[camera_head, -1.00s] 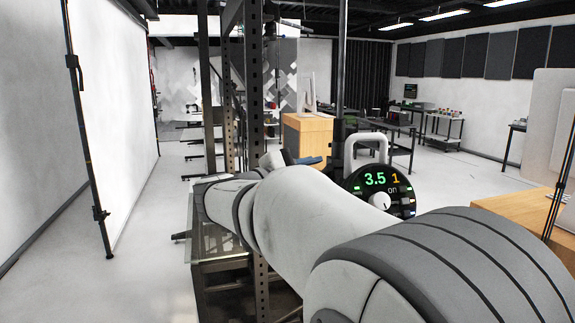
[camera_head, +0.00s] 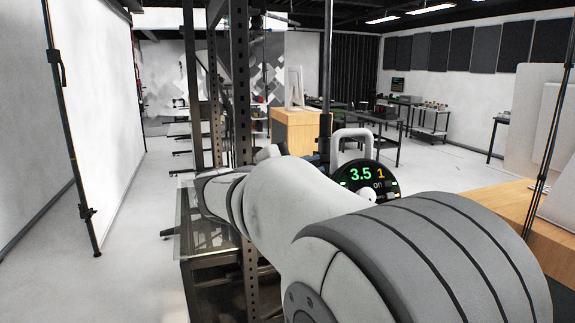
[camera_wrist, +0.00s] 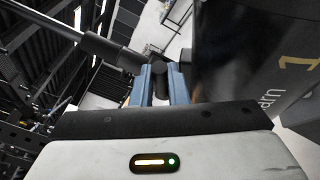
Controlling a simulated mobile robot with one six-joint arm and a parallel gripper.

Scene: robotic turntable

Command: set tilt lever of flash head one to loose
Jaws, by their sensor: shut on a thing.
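Flash head one (camera_head: 360,180) is a round dark unit with a pale loop handle (camera_head: 352,143) on top. Its display reads green 3.5, orange 1 and "on". In the wrist view its dark side (camera_wrist: 255,65), with "1" and part of a word, fills the right. My gripper (camera_wrist: 159,72) has blue fingers, shut on a small dark piece that looks like the tilt lever (camera_wrist: 160,84), beside the housing. The fingers partly hide the lever, so its setting cannot be read.
A grey rod (camera_wrist: 85,38) runs into the dark joint beyond my fingers. A dark metal rack (camera_head: 240,120) stands close to my arm at left. A wooden desk (camera_head: 520,205) and thin stand (camera_head: 548,150) are at right. Open floor (camera_head: 125,240) lies at left.

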